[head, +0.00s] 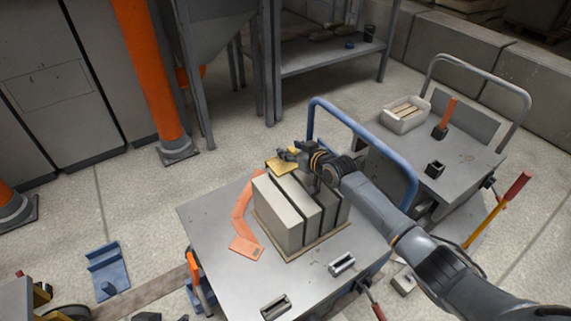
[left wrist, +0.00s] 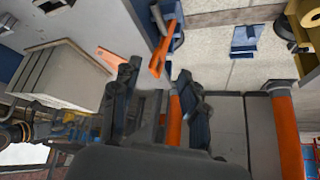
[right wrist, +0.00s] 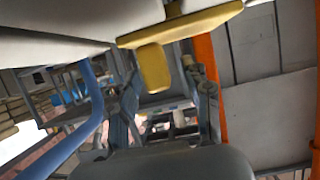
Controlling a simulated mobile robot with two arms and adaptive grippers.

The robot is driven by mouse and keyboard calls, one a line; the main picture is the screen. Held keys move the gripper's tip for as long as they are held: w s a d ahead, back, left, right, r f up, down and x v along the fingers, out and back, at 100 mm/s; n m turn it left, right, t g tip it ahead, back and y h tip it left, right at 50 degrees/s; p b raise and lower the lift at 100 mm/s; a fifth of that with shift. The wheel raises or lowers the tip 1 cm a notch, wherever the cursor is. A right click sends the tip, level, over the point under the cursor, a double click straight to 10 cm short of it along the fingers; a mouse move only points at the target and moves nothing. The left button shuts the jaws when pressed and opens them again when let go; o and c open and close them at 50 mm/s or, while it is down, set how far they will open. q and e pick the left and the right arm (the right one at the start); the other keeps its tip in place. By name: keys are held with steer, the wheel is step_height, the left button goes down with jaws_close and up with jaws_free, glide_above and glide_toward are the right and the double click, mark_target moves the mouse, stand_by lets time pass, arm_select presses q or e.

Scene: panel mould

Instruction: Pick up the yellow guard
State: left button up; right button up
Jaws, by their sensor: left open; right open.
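The yellow guard (head: 279,167) lies at the far end of the grey slabs on the near cart, partly hidden by my right gripper. My right gripper (head: 288,156) is right over or beside it. In the right wrist view the guard (right wrist: 185,24) shows as a flat yellow piece with a tab hanging down near the open fingers (right wrist: 163,88). I cannot tell whether they touch it. My left gripper (left wrist: 158,92) is open and empty in the left wrist view. I cannot make it out clearly in the head view.
Grey slabs (head: 285,212) stand on a board on the near cart (head: 205,225), beside an orange bracket (head: 243,215). The cart's blue rail (head: 345,118) is close to my right arm. A second cart (head: 455,165) stands right. An orange post (head: 150,75) stands left.

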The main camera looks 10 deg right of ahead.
jaws_close()
steer(key=shift+r, duration=0.1)
stand_by(0.3)
